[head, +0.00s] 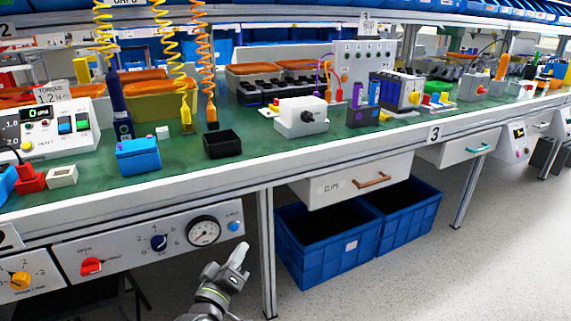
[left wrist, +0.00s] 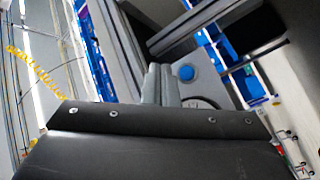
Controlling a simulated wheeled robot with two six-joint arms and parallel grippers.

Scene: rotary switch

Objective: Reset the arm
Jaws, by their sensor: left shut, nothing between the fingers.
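My left gripper (head: 238,258) is in the lower middle of the head view, its pale fingers closed together and pointing up. It is empty and in front of the bench, just right of and below the panel's gauge (head: 204,231) and blue button (head: 235,226). In the left wrist view the closed fingers (left wrist: 160,82) point toward a blue round button (left wrist: 186,72). The panel carries a dark blue rotary knob (head: 159,242) and a red rotary knob (head: 91,266). A yellow rotary knob (head: 21,280) is on the neighbouring panel. My right gripper is out of view.
The green-topped bench (head: 270,150) holds a blue box (head: 139,157), a black tray (head: 222,144) and a white box with a black knob (head: 300,117). Blue crates (head: 325,262) stand below a drawer (head: 352,181), right of a bench leg (head: 268,250).

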